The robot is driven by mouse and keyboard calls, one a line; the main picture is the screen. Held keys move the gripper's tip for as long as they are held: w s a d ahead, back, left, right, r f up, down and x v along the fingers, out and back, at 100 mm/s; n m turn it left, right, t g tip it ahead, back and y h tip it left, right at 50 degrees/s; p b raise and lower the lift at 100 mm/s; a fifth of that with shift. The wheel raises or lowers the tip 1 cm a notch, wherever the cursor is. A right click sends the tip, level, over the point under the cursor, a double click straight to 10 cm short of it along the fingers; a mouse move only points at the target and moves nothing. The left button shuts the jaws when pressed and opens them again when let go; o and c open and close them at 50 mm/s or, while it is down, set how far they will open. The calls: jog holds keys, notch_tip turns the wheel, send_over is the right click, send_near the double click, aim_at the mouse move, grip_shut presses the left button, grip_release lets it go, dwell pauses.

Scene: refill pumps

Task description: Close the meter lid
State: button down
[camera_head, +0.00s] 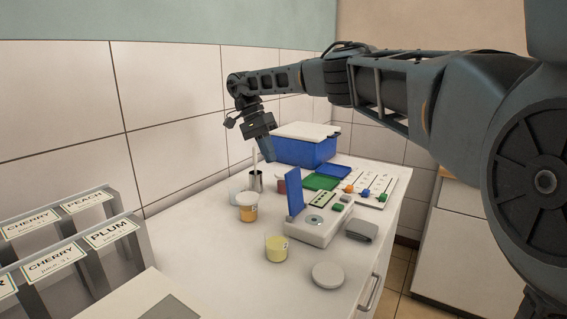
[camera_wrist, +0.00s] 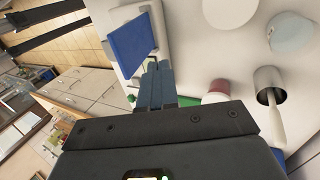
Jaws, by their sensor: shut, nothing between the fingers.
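The meter (camera_head: 318,222) is a white box with a round well and small green parts on the counter. Its blue lid (camera_head: 294,192) stands open, roughly upright, at the left side of the box. The lid also shows in the wrist view (camera_wrist: 131,42), just left of my fingertips. My gripper (camera_head: 268,157) is shut and empty, pointing down above the counter, behind and above the lid. In the wrist view its fingers (camera_wrist: 157,72) are together and appear apart from the lid; the exact gap is hard to tell.
Near the meter stand an amber jar (camera_head: 247,208), a yellow jar (camera_head: 276,248), a metal cup (camera_head: 255,182) with a white stick and a red jar (camera_head: 281,186). A grey block (camera_head: 361,230) is right. A blue bin (camera_head: 305,149) and slider panel (camera_head: 372,188) are behind.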

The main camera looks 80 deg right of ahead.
jog(key=shift+s+a+f+p, duration=0.3)
jog(key=shift+s+f, duration=0.05)
jog(key=shift+s, duration=0.5)
jog(key=shift+s+a+f+p, duration=0.3)
jog(key=shift+s+f, duration=0.1)
jog(key=shift+s, duration=0.4)
jog(key=shift+s+a+f+p, duration=0.25)
jog(key=shift+s+f+p, duration=0.1)
jog(key=shift+s, duration=0.5)
jog(key=shift+s, duration=0.15)
